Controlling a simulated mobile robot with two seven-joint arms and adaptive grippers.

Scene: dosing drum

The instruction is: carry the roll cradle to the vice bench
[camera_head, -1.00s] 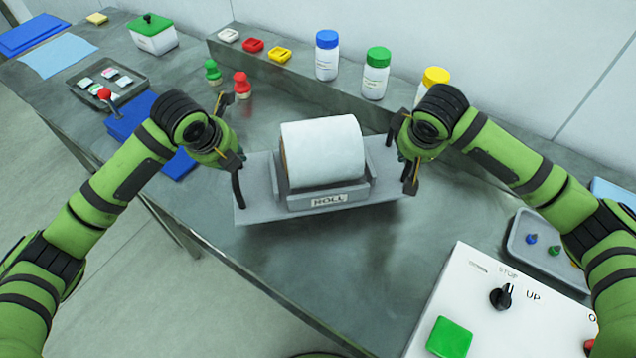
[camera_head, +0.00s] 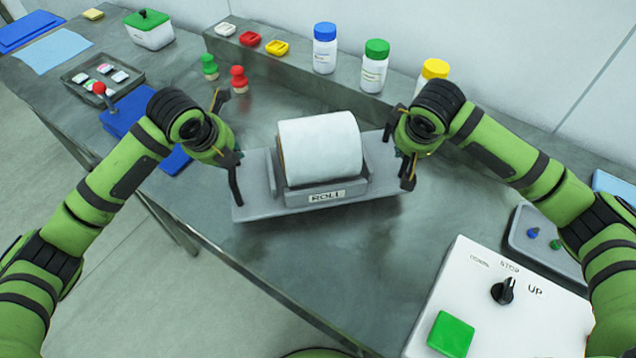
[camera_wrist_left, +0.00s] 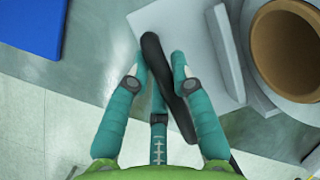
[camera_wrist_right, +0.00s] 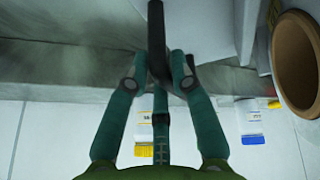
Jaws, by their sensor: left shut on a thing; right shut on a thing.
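The roll cradle (camera_head: 262,205) is a grey tray with a black upright handle at each end and a block marked ROLL. A white roll (camera_head: 322,148) lies in the block. My left gripper (camera_head: 236,165) is shut on the left handle; in the left wrist view the dark handle (camera_wrist_left: 165,75) runs between the fingers. My right gripper (camera_head: 408,172) is shut on the right handle, which also shows between the fingers in the right wrist view (camera_wrist_right: 157,35). The cradle looks about level over the bench; the gap beneath it cannot be told. No vice is recognisable.
The metal bench (camera_head: 300,270) is clear in front of the cradle. A white control panel (camera_head: 480,310) stands at the lower right, beside a grey tray (camera_head: 540,245).

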